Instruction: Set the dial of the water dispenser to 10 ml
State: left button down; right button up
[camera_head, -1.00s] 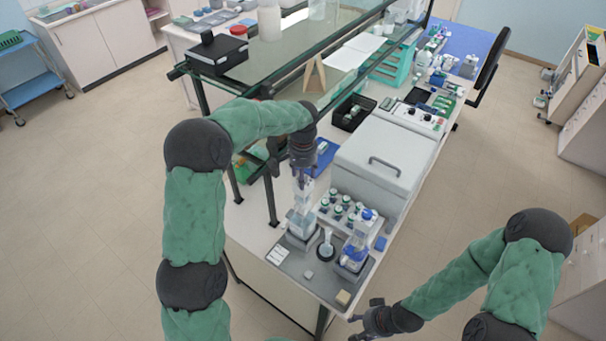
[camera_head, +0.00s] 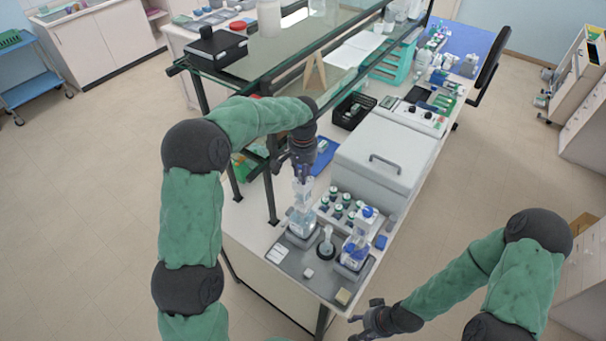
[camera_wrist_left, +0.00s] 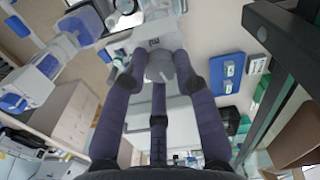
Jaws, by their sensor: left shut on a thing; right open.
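The clear dispenser bottle (camera_head: 301,222) stands upright on the grey tray (camera_head: 312,285) at the bench's near end. My left gripper (camera_head: 303,178) is above it, pointing down, shut on the dispenser's top. In the left wrist view the dark purple fingers (camera_wrist_left: 160,82) close around a pale grey-white part of the dispenser head (camera_wrist_left: 158,62). The dial's markings cannot be read in either view. A second dispenser with blue liquid (camera_head: 355,252) stands to the right on the tray. My right gripper (camera_head: 363,322) is open and empty beyond the bench's near right edge.
Several green-capped bottles (camera_head: 341,207) stand in a rack behind the dispensers. A small flask (camera_head: 326,246) stands between them. The large grey lidded box (camera_head: 385,158) is further back. The glass shelf and its dark posts (camera_head: 270,190) are close to my left arm.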

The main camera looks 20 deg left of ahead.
pick_arm(q)
jog(key=n+b, duration=0.1)
jog(key=n, duration=0.2)
jog(key=shift+f+n+b, duration=0.1)
jog(key=shift+n+b, duration=0.25)
jog(key=shift+n, duration=0.05)
jog(key=n+b, duration=0.1)
jog(key=n, duration=0.2)
jog(key=shift+n, duration=0.3)
jog(key=n+b, duration=0.1)
jog(key=n, duration=0.3)
jog(key=shift+n+b, duration=0.6)
jog(key=shift+n, duration=1.5)
jog(key=c, duration=1)
grip_release()
jog(key=shift+o, duration=0.2)
